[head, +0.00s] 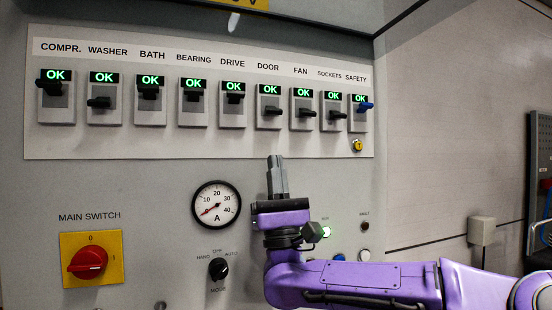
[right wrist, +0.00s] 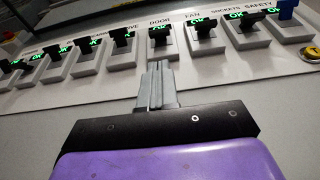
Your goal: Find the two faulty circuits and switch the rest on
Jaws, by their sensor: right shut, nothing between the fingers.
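A row of breakers crosses the white panel (head: 200,146), each with a green OK display. The black levers of COMPR. (head: 46,86), BATH (head: 148,90), BEARING (head: 193,94) and DRIVE (head: 234,97) sit high. Those of WASHER (head: 99,102), DOOR (head: 271,112), FAN (head: 307,113) and SOCKETS (head: 336,114) sit low. The SAFETY lever (head: 366,106) is blue and looks high. My right gripper (head: 275,160) is shut and empty, just below the DOOR breaker. In the right wrist view, its fingers (right wrist: 156,68) point at the DOOR breaker (right wrist: 161,38). My left gripper is out of view.
An ammeter (head: 216,204) reads near zero. A red main switch (head: 88,263) on a yellow plate is at lower left, beside a black mode knob (head: 218,269). A yellow button or lock (head: 358,146) sits under SAFETY. My right arm hides part of the lower cabinet.

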